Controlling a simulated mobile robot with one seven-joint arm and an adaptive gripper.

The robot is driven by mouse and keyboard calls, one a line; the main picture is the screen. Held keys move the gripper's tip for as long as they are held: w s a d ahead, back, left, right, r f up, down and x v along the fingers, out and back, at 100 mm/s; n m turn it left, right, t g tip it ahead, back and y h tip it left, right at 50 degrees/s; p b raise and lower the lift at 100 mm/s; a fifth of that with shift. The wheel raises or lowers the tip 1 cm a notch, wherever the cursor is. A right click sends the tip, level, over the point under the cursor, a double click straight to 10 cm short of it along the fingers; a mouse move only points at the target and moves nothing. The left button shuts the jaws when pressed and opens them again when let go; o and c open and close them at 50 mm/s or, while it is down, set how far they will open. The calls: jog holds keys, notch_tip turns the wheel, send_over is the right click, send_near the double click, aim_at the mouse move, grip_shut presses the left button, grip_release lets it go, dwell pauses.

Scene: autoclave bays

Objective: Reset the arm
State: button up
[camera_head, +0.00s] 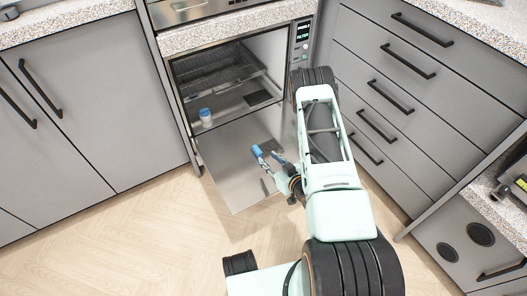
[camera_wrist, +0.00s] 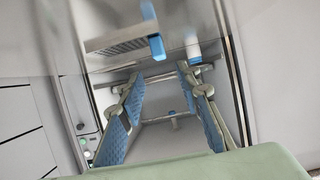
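My gripper (camera_head: 268,156) is in front of the open autoclave (camera_head: 187,95), over its lowered door (camera_head: 225,165). In the wrist view its two blue-padded fingers (camera_wrist: 163,112) stand wide apart with nothing between them. My arm reaches forward from the lower right and is bent, with the gripper to the left of its links. A small white jar with a blue part (camera_head: 205,117) stands inside the chamber near the front left, apart from the gripper. A white and blue object, likely this jar, shows beyond the fingers in the wrist view (camera_wrist: 193,48).
Wire racks (camera_head: 215,72) are inside the chamber. Drawers (camera_head: 395,95) with black handles stand at right, close to my arm, and cabinets (camera_head: 80,110) at left. A lit control panel (camera_head: 302,40) is at the autoclave's right edge. The wooden floor (camera_head: 150,230) in front is clear.

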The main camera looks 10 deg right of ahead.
jog(key=shift+v, duration=0.8)
